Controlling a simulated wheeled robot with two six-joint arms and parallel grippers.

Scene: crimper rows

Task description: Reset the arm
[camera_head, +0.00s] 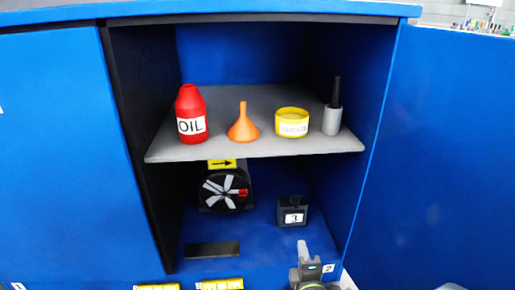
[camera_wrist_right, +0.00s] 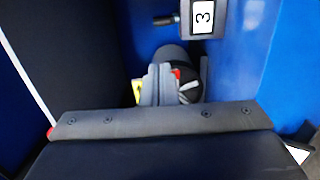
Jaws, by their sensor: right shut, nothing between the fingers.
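My right gripper (camera_head: 303,250) is at the bottom of the head view, in front of the open blue cabinet's lower compartment. It is shut and empty, and its fingers also show in the right wrist view (camera_wrist_right: 159,78). Past the fingers in that view is the black fan (camera_wrist_right: 189,88), partly hidden by them. A dark block labelled 3 (camera_head: 292,212) stands above the gripper in the head view; its label also shows in the wrist view (camera_wrist_right: 203,17). My left gripper is not in view.
A grey shelf (camera_head: 254,151) holds a red oil bottle (camera_head: 190,118), an orange funnel (camera_head: 243,126), a yellow tin (camera_head: 292,122) and a grey bottle with a black top (camera_head: 333,115). Below are the fan (camera_head: 226,190) and a flat black piece (camera_head: 212,250). Cabinet walls flank the opening.

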